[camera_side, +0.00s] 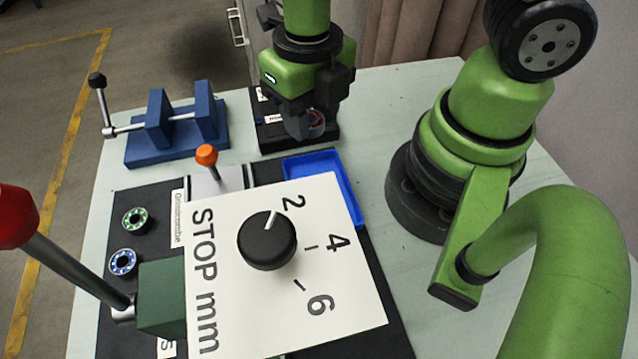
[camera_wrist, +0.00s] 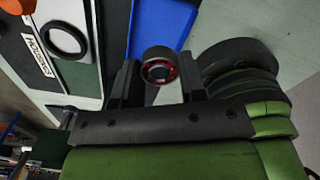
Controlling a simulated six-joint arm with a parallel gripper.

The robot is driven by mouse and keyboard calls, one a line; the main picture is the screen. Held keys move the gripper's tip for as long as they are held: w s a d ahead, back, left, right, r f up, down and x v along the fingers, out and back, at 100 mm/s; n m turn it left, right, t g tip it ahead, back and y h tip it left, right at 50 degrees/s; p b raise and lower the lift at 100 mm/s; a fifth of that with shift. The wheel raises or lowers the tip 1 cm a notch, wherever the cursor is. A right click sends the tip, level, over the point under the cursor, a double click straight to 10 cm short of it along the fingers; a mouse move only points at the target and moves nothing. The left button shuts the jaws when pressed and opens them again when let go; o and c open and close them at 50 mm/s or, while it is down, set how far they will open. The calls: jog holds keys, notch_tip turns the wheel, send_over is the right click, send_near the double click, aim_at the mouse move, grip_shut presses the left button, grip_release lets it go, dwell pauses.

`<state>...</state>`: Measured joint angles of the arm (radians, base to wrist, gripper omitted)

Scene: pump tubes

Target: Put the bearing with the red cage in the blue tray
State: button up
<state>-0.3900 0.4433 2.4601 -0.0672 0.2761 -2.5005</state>
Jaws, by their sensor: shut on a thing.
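The bearing with the red cage (camera_side: 316,123) is between the fingers of my gripper (camera_side: 308,122), above a black base at the back of the table. In the wrist view my gripper (camera_wrist: 158,82) is shut on this bearing (camera_wrist: 159,66), with a finger on each side and red showing inside its ring. The blue tray (camera_side: 343,185) lies to the front right of my gripper, partly hidden behind a large white dial panel.
A bearing with a green cage (camera_side: 136,219) and one with a blue cage (camera_side: 122,262) sit on a dark mat at the left. A blue vise (camera_side: 176,130), an orange-knobbed lever (camera_side: 206,155) and the white dial panel (camera_side: 340,290) stand nearby.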

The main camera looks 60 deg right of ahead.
aim_at(315, 170)
jog(key=shift+s+a+f+n, duration=0.15)
jog(key=shift+s+f+n, duration=0.1)
jog(key=shift+s+n, duration=0.15)
jog(key=shift+f, duration=4.8)
jog(key=shift+f, duration=0.15)
jog(key=o, duration=0.7)
jog(key=shift+c, duration=0.2)
